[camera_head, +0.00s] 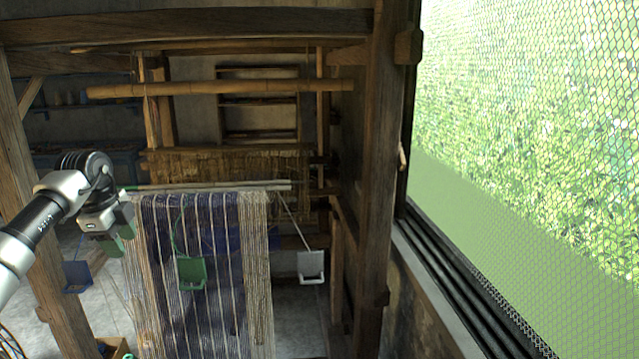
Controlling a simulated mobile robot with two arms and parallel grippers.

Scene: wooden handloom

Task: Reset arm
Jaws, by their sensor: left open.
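My left arm comes in from the left edge. Its gripper (122,240) is open and points down and to the right, in front of the left edge of the hanging cloth. I see nothing between its fingers. The striped blue and tan cloth (215,290) hangs on the wooden loom from a pale rod (225,186). I cannot tell whether the gripper touches the cloth. My right arm and gripper do not show.
A thick wooden post (375,170) stands right of the cloth, beside a mesh window (530,130). A green holder (191,272), a white one (311,266) and a blue one (77,276) hang around the cloth. A bamboo pole (220,88) crosses above.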

